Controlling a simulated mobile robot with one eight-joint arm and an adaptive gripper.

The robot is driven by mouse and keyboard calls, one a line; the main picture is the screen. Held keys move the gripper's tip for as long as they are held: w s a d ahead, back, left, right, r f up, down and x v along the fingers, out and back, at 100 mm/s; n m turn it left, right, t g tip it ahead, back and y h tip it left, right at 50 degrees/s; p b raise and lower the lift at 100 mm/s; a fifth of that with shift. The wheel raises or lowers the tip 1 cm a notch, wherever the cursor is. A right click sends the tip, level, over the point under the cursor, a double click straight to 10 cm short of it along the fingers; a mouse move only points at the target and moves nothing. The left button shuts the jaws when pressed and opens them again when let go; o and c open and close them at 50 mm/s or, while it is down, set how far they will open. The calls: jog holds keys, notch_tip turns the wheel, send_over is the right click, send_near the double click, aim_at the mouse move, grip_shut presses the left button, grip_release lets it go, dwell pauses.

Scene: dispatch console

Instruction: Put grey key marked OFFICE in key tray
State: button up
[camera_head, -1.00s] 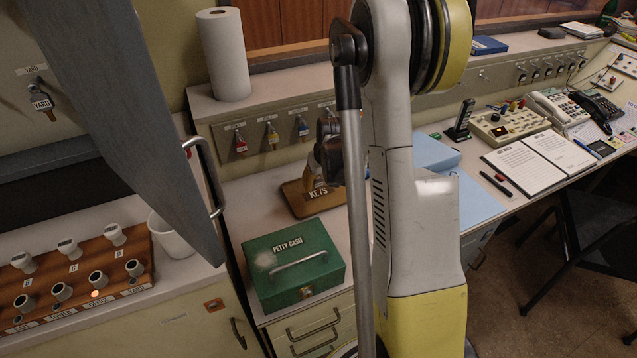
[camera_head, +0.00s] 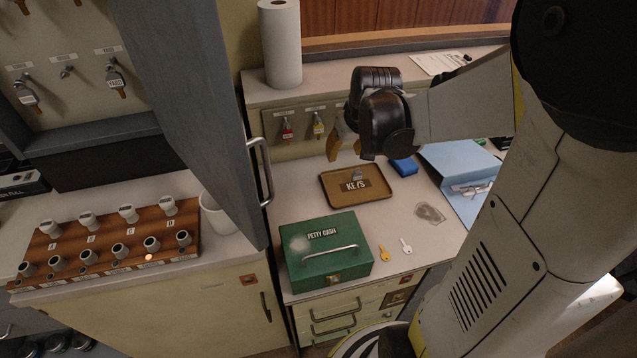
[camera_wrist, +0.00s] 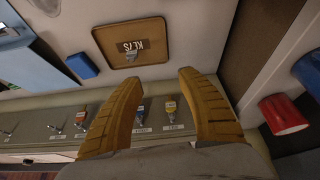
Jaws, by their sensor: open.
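The brown key tray (camera_head: 330,197), labelled KEYS, sits on the desk; the wrist view also shows it (camera_wrist: 175,55). A small grey object (camera_head: 358,173), apparently a grey key, lies in it beside the label and shows in the wrist view (camera_wrist: 131,56); any OFFICE marking is unreadable. Another grey key (camera_head: 405,246) lies on the desk in front of the tray, right of a brass key (camera_head: 384,253); its marking is unreadable too. My gripper (camera_head: 345,145) is open and empty, above the desk near the tray's far side. Its yellow fingers (camera_wrist: 155,95) are spread apart.
A green petty cash box (camera_head: 328,262) stands in front of the tray. Tagged keys (camera_head: 318,124) hang on the panel behind. An open grey cabinet door (camera_head: 200,100) stands at left. A blue box (camera_head: 404,167) and blue folder (camera_head: 450,180) lie right. A red mug (camera_wrist: 284,115) shows in the wrist view.

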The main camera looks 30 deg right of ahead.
jog(key=s+a+r+n+t, duration=0.1)
jog(key=s+a+r, duration=0.2)
jog(key=s+a, duration=0.3)
jog(key=s+a+r+n+t+y, duration=0.1)
jog(key=s+a+r, duration=0.3)
jog(key=s+a, duration=0.3)
jog(key=a, duration=0.4)
jog(key=shift+r+t, duration=0.3)
jog(key=shift+a, duration=0.1)
